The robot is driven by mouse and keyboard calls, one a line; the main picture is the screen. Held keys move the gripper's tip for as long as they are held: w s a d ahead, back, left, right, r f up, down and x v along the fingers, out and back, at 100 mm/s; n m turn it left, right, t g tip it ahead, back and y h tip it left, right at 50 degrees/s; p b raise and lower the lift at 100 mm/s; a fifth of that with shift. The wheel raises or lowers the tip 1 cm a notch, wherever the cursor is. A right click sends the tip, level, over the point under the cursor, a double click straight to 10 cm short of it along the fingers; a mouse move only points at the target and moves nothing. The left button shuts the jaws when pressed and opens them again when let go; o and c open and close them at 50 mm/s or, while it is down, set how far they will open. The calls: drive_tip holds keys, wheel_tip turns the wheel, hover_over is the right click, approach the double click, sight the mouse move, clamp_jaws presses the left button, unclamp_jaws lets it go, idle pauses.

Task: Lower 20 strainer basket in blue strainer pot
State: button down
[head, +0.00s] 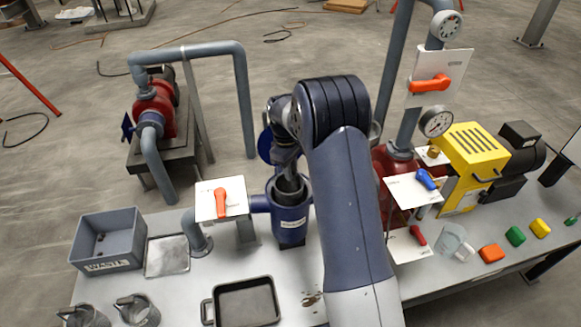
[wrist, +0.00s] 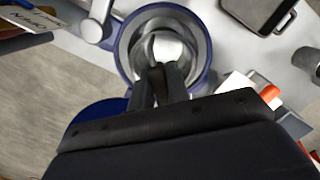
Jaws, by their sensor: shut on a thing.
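The blue strainer pot (head: 291,228) stands on the grey bench with its mouth open upward. In the wrist view its blue rim (wrist: 124,62) surrounds a shiny metal interior. The strainer basket (wrist: 172,47) is a bright metal piece with a curved handle, seen within the circle of the pot's mouth; its exact depth is not clear. My gripper (wrist: 157,75) is shut on the basket's handle, over the pot. In the head view my gripper (head: 289,184) points down at the pot's mouth, and the basket is hidden there by the gripper and pot.
A white plate with an orange valve handle (head: 221,203) stands close left of the pot. A grey waste bin (head: 108,240), a dark tray (head: 246,302) and two metal cups (head: 137,310) are on the bench. A yellow-guarded pump (head: 477,152) stands right.

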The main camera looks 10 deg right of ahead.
drive_tip(key=shift+f+b, duration=3.15)
drive_tip(key=shift+f, duration=1.95)
drive_tip(key=c, duration=1.3)
unclamp_jaws()
drive_tip(key=shift+r+p, duration=3.1)
drive_tip(key=shift+r, duration=1.9)
drive_tip(key=shift+f, duration=0.15)
drive_tip(key=shift+f+b, duration=2.85)
drive_tip(key=shift+f, duration=1.65)
